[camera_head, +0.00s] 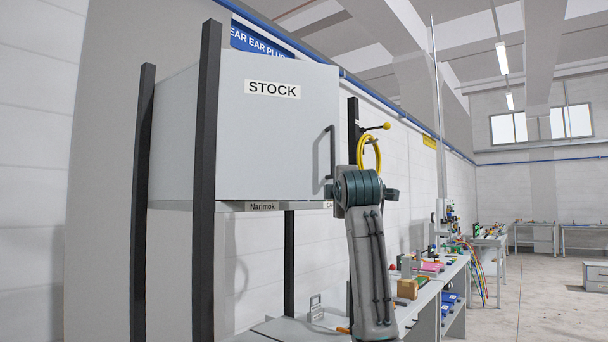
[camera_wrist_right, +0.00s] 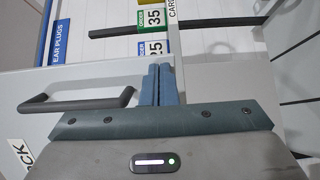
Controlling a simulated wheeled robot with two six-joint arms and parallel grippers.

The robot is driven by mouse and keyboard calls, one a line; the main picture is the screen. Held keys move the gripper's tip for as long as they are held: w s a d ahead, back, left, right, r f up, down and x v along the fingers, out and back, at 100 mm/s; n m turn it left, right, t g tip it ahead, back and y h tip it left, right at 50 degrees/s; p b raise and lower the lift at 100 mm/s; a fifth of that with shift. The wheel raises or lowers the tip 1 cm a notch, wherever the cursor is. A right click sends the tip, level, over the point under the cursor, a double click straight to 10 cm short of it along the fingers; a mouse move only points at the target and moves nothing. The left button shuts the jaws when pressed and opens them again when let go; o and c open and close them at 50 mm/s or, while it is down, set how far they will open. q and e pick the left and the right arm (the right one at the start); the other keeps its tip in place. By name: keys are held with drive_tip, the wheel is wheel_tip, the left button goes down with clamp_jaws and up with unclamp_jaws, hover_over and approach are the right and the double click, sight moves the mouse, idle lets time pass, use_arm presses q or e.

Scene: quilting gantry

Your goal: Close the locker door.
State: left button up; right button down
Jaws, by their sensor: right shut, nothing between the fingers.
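The locker is a grey box with a STOCK label; its door (camera_head: 272,145) faces me in the head view. The door looks flat against the box, but I cannot tell whether a small gap remains. A dark bar handle (camera_head: 332,152) stands upright near the door's right edge. In the right wrist view, the handle (camera_wrist_right: 75,103) is left of my right gripper (camera_wrist_right: 160,68). The gripper's blue fingers are shut, empty and apart from the handle, close to the door (camera_wrist_right: 105,76). In the head view, my right wrist hides the fingers. My left gripper is not in view.
Dark posts (camera_head: 206,150) stand at the locker's left. A yellow ring (camera_head: 371,143) hangs just behind my right wrist. Below, a workbench (camera_head: 285,330) holds small items, including a brown box (camera_head: 407,289).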

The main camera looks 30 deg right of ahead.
drive_tip(key=w+n+t+y+p, duration=0.1)
drive_tip(key=w+n+y+p, duration=0.4)
drive_tip(key=w+p, duration=0.8)
drive_tip(key=w+y, duration=0.3)
drive_tip(key=shift+w+d+r+t, duration=0.2)
drive_tip(key=shift+t, duration=0.1)
